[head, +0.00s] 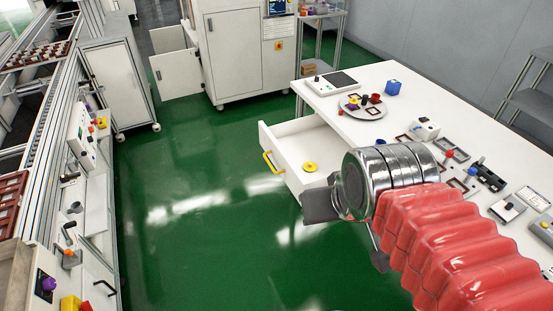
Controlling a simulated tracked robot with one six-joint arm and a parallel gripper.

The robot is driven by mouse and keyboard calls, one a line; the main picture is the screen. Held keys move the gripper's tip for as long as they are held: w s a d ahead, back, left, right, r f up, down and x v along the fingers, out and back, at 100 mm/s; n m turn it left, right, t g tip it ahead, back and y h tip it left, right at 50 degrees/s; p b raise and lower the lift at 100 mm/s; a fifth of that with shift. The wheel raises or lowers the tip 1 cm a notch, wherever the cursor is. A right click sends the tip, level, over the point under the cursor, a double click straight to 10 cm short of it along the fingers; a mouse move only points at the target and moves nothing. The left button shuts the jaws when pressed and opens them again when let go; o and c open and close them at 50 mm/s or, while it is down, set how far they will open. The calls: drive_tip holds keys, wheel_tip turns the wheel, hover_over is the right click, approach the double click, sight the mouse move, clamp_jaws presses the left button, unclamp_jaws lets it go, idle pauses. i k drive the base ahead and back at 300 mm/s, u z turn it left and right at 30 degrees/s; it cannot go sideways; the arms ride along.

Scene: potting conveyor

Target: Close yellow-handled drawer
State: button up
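The yellow-handled drawer (291,141) is pulled out from the left side of the white table, and its inside shows. Its yellow handle (269,163) is on the drawer's front face, towards the left. A round yellow piece (310,167) shows at the near part of the drawer. My gripper (345,232) is at the end of my red-sleeved arm, in front of and to the right of the drawer in the picture. One dark finger shows at the left and part of another below. The space between the fingertips is mostly hidden by the metal wrist.
A conveyor bench (85,150) runs along the left. A white cabinet (236,50) stands behind. Green floor (200,230) between them is clear.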

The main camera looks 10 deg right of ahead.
sight(289, 145)
drive_tip(key=z, duration=0.05)
drive_tip(key=i, duration=1)
drive_tip(key=u, duration=1.8)
drive_tip(key=k, duration=0.4)
drive_tip(key=u, duration=0.25)
